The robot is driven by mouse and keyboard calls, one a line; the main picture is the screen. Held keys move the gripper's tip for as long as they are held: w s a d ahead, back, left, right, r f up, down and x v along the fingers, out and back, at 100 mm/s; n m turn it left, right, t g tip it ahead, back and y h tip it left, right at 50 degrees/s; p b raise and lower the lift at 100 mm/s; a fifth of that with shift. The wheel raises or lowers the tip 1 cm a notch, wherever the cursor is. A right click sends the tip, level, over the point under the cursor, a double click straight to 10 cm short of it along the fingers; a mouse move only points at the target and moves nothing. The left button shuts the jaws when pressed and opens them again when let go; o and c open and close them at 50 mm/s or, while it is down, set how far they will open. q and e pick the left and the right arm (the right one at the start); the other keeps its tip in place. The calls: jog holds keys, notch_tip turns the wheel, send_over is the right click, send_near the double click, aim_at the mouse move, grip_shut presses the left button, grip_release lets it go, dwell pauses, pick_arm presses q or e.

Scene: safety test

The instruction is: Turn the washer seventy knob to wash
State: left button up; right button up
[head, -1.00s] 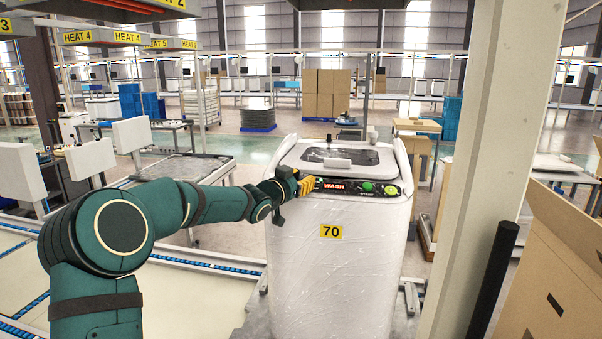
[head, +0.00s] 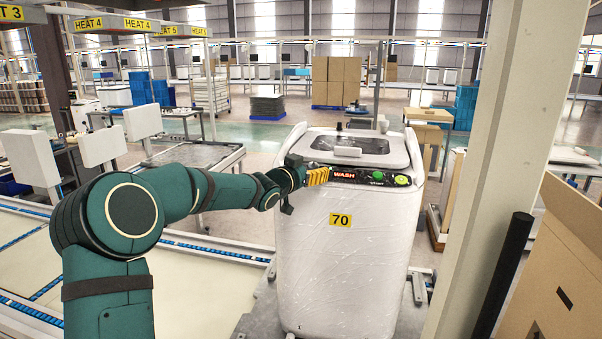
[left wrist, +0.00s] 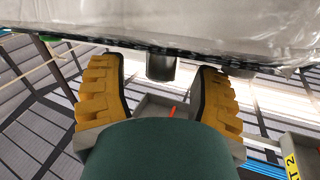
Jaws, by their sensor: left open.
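The white washer (head: 345,270) with a yellow 70 label stands upright at centre right in the head view. Its black top panel has a display (head: 345,174) reading WASH in red and a green button (head: 402,180). My left gripper (head: 318,176), with yellow fingers, is at the left end of this panel and hides what lies behind it. In the left wrist view its two fingers are open, with a dark knob (left wrist: 160,68) between the fingertips and a visible gap on each side. My right gripper is not in view.
A pale pillar (head: 500,150) and a cardboard box (head: 560,270) stand close on the right, with a black post (head: 505,270) between. A conveyor bed (head: 200,295) runs at lower left. A table (head: 195,158) stands behind my left arm.

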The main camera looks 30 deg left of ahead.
pick_arm(q)
jog(key=s+a, duration=0.1)
jog(key=s, duration=1)
jog(key=shift+s+a+r, duration=0.15)
jog(key=shift+s+a, duration=0.1)
jog(key=s+d+f+n+g+b, duration=0.15)
jog(key=d+f, duration=0.35)
jog(key=f, duration=0.7)
jog(key=s+d+f+n+g+h+b, duration=0.1)
jog(key=d+f+g+b, duration=0.15)
jog(key=d+f, duration=0.6)
jog(key=s+d+f+n+g+b, duration=0.1)
jog(key=s+d+f+n+g, duration=0.15)
jog(key=f, duration=1.15)
jog(key=s+d+f+g+b, duration=0.1)
jog(key=s+d+f+g, duration=0.3)
jog(key=s+f, duration=0.6)
jog(key=s+d+f+g+b, duration=0.2)
jog(key=s+d+f+g, duration=0.3)
jog(key=s+f, duration=0.5)
jog(key=shift+s+d+f, duration=0.4)
jog(key=shift+d+f, duration=0.1)
jog(key=shift+d, duration=0.75)
jog(key=shift+s, duration=0.2)
jog(key=c, duration=0.3)
